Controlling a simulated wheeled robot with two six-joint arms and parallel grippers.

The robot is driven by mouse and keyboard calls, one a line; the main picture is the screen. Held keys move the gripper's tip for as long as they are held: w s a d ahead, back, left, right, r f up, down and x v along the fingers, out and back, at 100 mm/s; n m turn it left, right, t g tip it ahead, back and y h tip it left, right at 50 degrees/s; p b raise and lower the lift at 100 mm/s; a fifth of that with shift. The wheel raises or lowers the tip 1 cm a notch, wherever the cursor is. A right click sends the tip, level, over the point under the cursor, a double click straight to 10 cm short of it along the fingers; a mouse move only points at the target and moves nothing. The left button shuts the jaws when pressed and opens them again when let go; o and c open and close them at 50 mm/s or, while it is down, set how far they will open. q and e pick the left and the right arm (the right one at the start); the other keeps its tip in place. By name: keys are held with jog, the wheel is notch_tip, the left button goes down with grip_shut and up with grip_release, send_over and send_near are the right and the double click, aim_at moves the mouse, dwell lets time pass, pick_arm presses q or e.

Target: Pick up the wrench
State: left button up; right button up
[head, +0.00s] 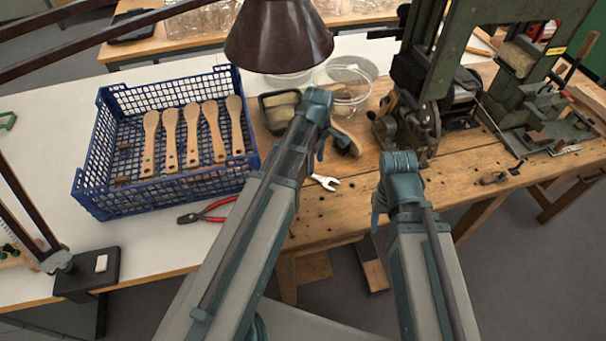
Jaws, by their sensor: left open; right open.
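The wrench (325,182) is a small silver tool lying on the wooden bench top. Its open-ended head shows; the rest runs left behind my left arm and is hidden. My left gripper (321,151) is above and beyond the wrench head, pointing down, and is open and empty as far as I can see. It looks apart from the wrench. My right gripper (377,215) is to the right of the wrench near the bench's front edge, pointing down, open, with nothing visible in it. Its fingertips are small and partly hidden.
A blue crate (87,180) with several wooden brush handles stands left. Red-handled pliers (208,212) lie in front of it. A dark tray (268,119), clear bowl (360,74) and green machine (425,75) stand behind. A brown lamp shade (278,38) hangs above.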

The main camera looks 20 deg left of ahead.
pick_arm(q)
jog(key=shift+a+f+b, duration=0.2)
jog(key=shift+f+b, duration=2.4)
jog(key=shift+f, duration=0.05)
jog(key=shift+r, duration=0.1)
grip_shut()
